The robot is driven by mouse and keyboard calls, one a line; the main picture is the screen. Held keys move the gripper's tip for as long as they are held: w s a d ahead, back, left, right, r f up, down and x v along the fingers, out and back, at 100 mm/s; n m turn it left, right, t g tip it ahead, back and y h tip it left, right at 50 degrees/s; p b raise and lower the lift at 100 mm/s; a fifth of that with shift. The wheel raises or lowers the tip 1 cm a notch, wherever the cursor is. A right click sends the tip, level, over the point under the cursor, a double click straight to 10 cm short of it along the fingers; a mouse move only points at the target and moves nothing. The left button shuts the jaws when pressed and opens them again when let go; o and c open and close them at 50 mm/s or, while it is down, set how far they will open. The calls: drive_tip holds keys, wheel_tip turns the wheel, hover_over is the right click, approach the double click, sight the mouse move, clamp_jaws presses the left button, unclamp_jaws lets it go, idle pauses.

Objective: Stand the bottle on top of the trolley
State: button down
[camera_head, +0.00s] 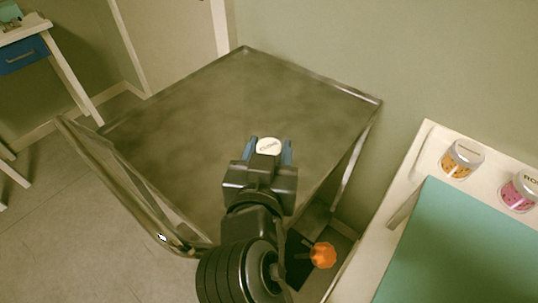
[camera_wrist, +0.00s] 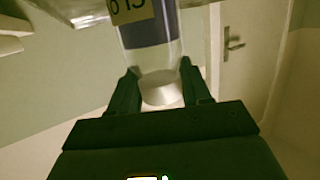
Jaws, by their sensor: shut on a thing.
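My gripper (camera_head: 270,150) is shut on a bottle, with blue fingertips on both sides of it. In the head view the bottle (camera_head: 268,146) shows only its round white top with small lettering. In the wrist view the bottle (camera_wrist: 150,45) is clear, with a dark band and a yellowish label, between the two fingers (camera_wrist: 160,88). The trolley (camera_head: 215,110) has a bare, dark metal top with a raised rim. The gripper and bottle appear over this top. Whether the bottle's base touches it is hidden.
A jar with orange contents (camera_head: 462,158) and a jar with pink contents (camera_head: 520,190) stand on a white surface at right, beside a teal panel (camera_head: 465,250). A white desk with a blue drawer (camera_head: 22,55) is at upper left. The trolley top is otherwise clear.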

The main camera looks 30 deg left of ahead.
drive_tip(key=shift+r, duration=0.1)
drive_tip(key=c, duration=0.5)
unclamp_jaws()
drive_tip(key=shift+s, duration=0.1)
drive_tip(key=v, duration=1.2)
drive_tip(key=shift+b, duration=0.3)
